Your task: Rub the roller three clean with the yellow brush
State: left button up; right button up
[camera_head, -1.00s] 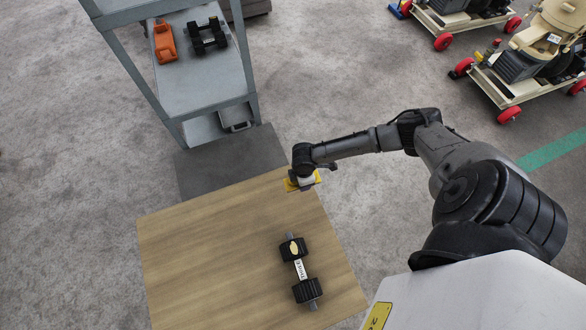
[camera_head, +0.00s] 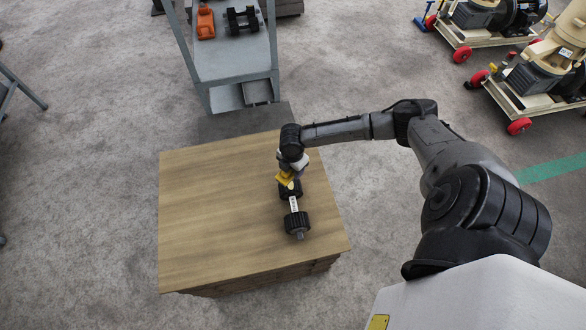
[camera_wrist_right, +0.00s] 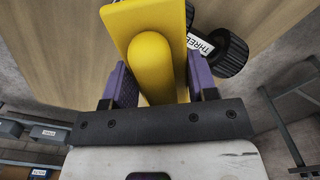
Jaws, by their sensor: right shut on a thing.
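Roller three (camera_head: 297,222) lies on the wooden table (camera_head: 220,220), with two black ridged ends and a white middle label. In the right wrist view, its label (camera_wrist_right: 201,44) reads "THREE". A pale yellowish patch (camera_head: 291,186) shows at its far end. My right gripper (camera_head: 288,170) is shut on the yellow brush (camera_head: 283,177), which also fills the centre of the right wrist view (camera_wrist_right: 150,60). The brush is at the roller's far end; whether it touches cannot be told. Its underside is hidden. My left gripper is not in view.
A grey shelf trolley (camera_head: 235,65) stands beyond the table, with an orange item (camera_head: 205,22) and another black roller (camera_head: 242,19) on top. Wheeled machines (camera_head: 540,75) stand at the back right. The table's left side is clear.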

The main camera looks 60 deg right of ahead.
jog(key=shift+w+d+r+n, duration=0.2)
jog(key=shift+w+d+n, duration=0.1)
jog(key=shift+d+n, duration=0.1)
jog(key=shift+s+a+f, duration=0.15)
jog(key=shift+s+a, duration=0.05)
jog(key=shift+a, duration=0.05)
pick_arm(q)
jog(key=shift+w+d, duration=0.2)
pick_arm(e)
jog(key=shift+w+d, duration=0.1)
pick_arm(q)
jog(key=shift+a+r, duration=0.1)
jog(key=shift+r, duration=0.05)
